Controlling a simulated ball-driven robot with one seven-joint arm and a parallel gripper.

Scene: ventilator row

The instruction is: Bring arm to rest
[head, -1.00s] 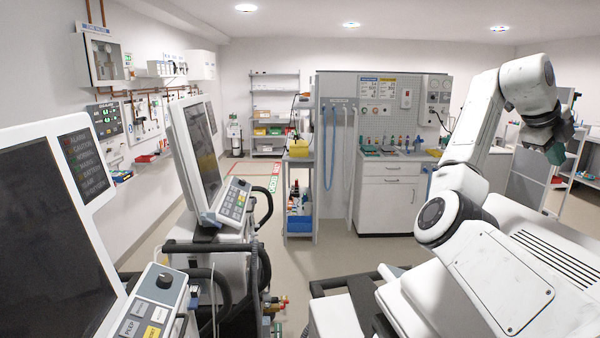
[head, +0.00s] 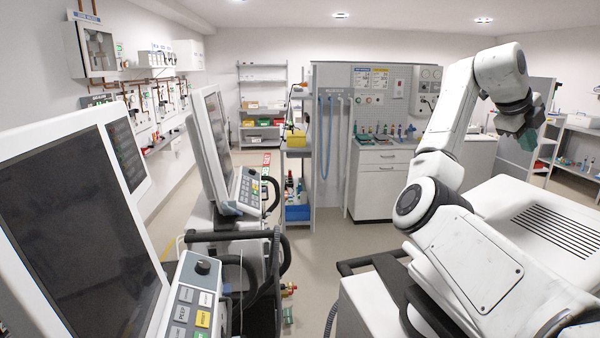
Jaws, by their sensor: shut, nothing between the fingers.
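My arm rises at the right of the head view, folded with its forearm up and its wrist bent over. My gripper (head: 522,143) hangs at the end of the wrist, pointing down. It looks dark with a teal tip, is small in the picture, and is shut and empty. It appears clear of everything around it, with the back wall and shelving behind it.
Two ventilators with screens stand at the left, a near one (head: 75,225) and a farther one (head: 210,150). Shelves (head: 262,105) are at the back. Open floor (head: 325,245) lies in the middle.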

